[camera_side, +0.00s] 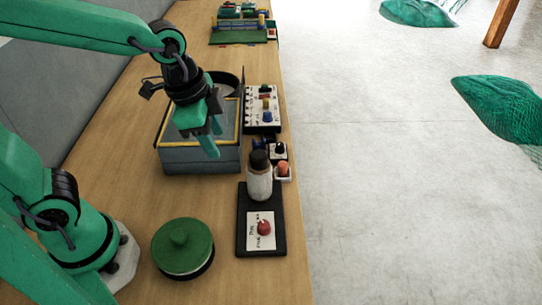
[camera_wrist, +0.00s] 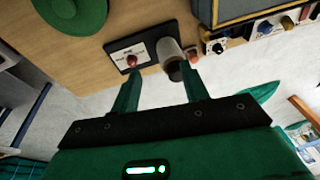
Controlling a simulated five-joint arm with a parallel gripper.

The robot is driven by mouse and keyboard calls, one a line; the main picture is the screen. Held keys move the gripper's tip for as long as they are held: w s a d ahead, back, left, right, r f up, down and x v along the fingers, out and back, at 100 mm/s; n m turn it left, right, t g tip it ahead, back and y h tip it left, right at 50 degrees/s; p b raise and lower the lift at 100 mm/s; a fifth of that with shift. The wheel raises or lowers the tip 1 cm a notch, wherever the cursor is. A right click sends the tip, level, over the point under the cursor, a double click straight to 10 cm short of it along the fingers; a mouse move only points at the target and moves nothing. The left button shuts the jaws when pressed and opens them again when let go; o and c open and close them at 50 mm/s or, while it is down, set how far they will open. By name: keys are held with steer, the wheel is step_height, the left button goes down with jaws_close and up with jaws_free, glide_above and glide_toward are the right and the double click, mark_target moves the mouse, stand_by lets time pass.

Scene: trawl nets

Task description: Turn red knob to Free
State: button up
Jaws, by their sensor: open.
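The red knob (camera_side: 264,227) sits on a white label plate (camera_side: 253,238) on a black base (camera_side: 275,245) near the table's right edge. Small print is on the plate, too small to read. In the wrist view the red knob (camera_wrist: 132,60) shows beyond my fingertips. My gripper (camera_side: 214,143) is open and empty, raised by the grey box, behind and left of the knob in the side view. Its two green fingers show apart in the wrist view (camera_wrist: 160,82). I cannot tell which setting the knob points to.
A white bottle with a black cap (camera_side: 259,180) stands at the back of the black base. A green round lid (camera_side: 183,247) lies left of it. The grey-blue box (camera_side: 200,158) with yellow trim is under my gripper. A panel of coloured knobs (camera_side: 262,110) stands behind.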

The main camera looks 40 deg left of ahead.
mark_target(264, 223)
steer(key=d+f+m, duration=0.3)
steer(key=w+d+f+m+g, duration=0.1)
steer(key=d+f+m, duration=0.2)
steer(key=d, duration=0.1)
steer(key=d+f+m+g, duration=0.1)
steer(key=d+f+m, duration=0.2)
steer(key=d, duration=0.1)
steer(key=shift+w+f+y, duration=0.1)
steer(key=shift+w+y, duration=0.15)
steer(key=shift+y, duration=0.15)
steer(key=shift+d+f+m+g, duration=0.3)
steer(key=shift+d+f+m, duration=0.05)
steer(key=shift+m, duration=0.15)
steer(key=shift+f, duration=0.1)
steer(key=shift+f, duration=3.8)
jaws_close()
